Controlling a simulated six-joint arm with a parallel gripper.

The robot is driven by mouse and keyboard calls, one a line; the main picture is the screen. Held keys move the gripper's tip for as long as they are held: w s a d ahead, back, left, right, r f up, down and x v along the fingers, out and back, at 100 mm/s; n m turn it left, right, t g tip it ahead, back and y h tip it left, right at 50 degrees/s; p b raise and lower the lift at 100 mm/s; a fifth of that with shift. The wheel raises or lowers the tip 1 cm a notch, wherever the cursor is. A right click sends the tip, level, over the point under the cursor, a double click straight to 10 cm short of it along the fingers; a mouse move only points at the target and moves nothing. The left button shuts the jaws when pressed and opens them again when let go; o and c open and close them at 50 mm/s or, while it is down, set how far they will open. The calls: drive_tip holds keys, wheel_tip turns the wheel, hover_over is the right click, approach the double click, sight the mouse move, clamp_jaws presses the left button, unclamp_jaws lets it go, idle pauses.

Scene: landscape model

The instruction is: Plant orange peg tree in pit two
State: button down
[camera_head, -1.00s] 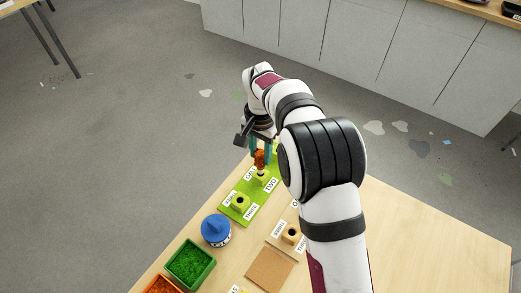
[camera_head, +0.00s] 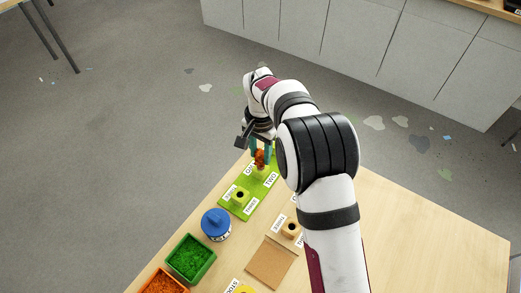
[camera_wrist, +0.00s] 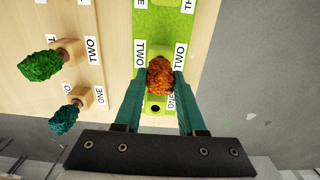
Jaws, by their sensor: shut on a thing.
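The orange tree (camera_head: 260,157) is a small rust-orange foliage ball, held upright over the green board (camera_head: 235,211). My gripper (camera_wrist: 160,82) is shut on it, with one teal finger on each side in the wrist view, where the tree (camera_wrist: 160,76) lies between two TWO labels. The tree covers pit two, and I cannot tell whether its peg is inside the hole. Pit one (camera_wrist: 155,108) shows as an empty dark hole close to the tree. Pit three (camera_head: 240,195) shows empty in the head view.
A green tree (camera_wrist: 40,66) and a teal tree (camera_wrist: 64,119) stand in wooden holders to the left in the wrist view. A blue-lidded pot (camera_head: 216,224), a green-filled tray (camera_head: 190,259) and an orange-filled tray (camera_head: 162,281) stand nearby. The table's right side is clear.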

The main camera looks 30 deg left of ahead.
drive_tip(key=shift+f, duration=0.4)
drive_tip(key=shift+c, duration=2.1)
unclamp_jaws()
drive_tip(key=shift+r, duration=0.1)
wheel_tip(320, 180, up, 16)
drive_tip(key=shift+f, duration=0.2)
